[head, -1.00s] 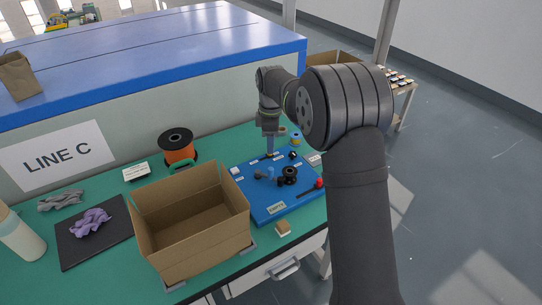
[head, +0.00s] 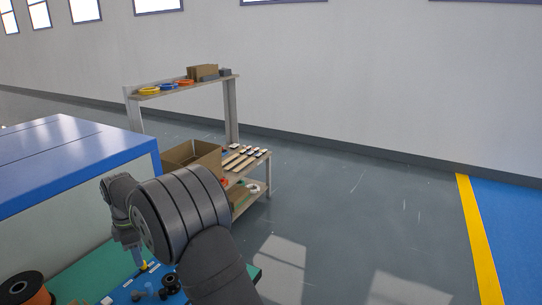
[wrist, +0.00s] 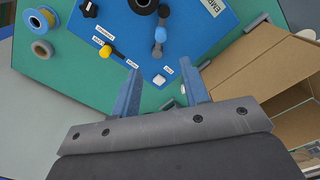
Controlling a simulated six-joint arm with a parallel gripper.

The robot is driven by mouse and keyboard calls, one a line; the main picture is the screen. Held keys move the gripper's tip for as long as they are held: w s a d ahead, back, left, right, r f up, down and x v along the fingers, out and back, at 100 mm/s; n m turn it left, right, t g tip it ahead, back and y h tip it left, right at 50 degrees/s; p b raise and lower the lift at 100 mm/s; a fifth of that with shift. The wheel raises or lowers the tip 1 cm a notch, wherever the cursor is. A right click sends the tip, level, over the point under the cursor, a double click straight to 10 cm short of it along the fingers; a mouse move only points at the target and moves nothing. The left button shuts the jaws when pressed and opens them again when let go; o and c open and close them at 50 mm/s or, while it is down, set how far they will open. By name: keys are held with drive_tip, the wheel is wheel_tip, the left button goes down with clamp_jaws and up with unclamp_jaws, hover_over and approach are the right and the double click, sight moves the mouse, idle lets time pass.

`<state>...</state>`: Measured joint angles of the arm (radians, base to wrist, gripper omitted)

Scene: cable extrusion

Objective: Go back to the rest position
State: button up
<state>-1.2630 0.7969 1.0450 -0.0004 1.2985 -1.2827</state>
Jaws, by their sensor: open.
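My gripper (wrist: 159,80) is open, with two blue fingers apart and nothing between them. In the wrist view it is over the near edge of a blue board (wrist: 185,40). The board carries small white labels, a yellow-and-black part (wrist: 110,50), a grey-and-blue part (wrist: 159,38) and black parts. In the head view my gripper (head: 138,257) is low at the left, near the board (head: 122,295), and my arm covers much of the board. Whether the fingertips touch the board cannot be told.
An open cardboard box (wrist: 283,75) is right of my gripper in the wrist view, close to the right finger. Two spools (wrist: 40,35) stand at the left on the green bench (wrist: 75,75). A shelf rack (head: 190,88) stands beyond the arm; the floor to the right is clear.

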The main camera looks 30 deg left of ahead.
sight(147, 285)
wheel_tip(147, 285, down, 14)
drive_tip(key=shift+f, duration=0.25)
idle(0.4)
wheel_tip(147, 285, up, 17)
wheel_tip(147, 285, down, 18)
drive_tip(key=shift+r, duration=0.25)
drive_tip(key=shift+s+d+r+m, duration=0.1)
drive_tip(key=shift+s+r+m, duration=0.15)
drive_tip(key=shift+m, duration=0.15)
drive_tip(key=shift+s+d+m, duration=0.2)
drive_tip(key=shift+s+m, duration=0.15)
drive_tip(key=shift+m, duration=0.65)
